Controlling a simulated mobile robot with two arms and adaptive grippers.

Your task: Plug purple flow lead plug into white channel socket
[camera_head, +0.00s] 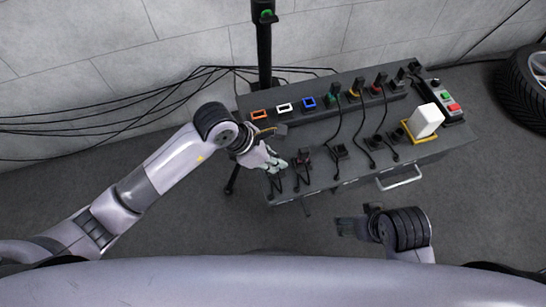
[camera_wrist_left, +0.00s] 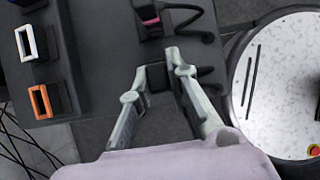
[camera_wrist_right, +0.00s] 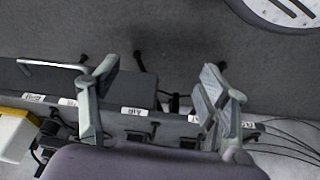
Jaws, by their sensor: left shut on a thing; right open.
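The white channel socket (camera_head: 284,107) stands in the row along the back of the grey bench, between an orange and a blue one; it also shows in the left wrist view (camera_wrist_left: 28,42). My left gripper (camera_head: 272,163) is over the bench's front left corner, in front of the sockets. It is shut on a dark plug (camera_wrist_left: 158,77), partly hidden between the fingers. No purple shows on it, so I cannot tell whether it is the purple flow lead plug. My right gripper (camera_head: 352,226) is open and empty, in front of the bench.
A plug with a pinkish-red mark (camera_head: 303,160) lies right of my left gripper, with several black plugs and leads beyond. The orange socket (camera_head: 259,114) and blue socket (camera_head: 309,102) flank the white one. A white block (camera_head: 425,120) stands at right. A black post rises behind the bench.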

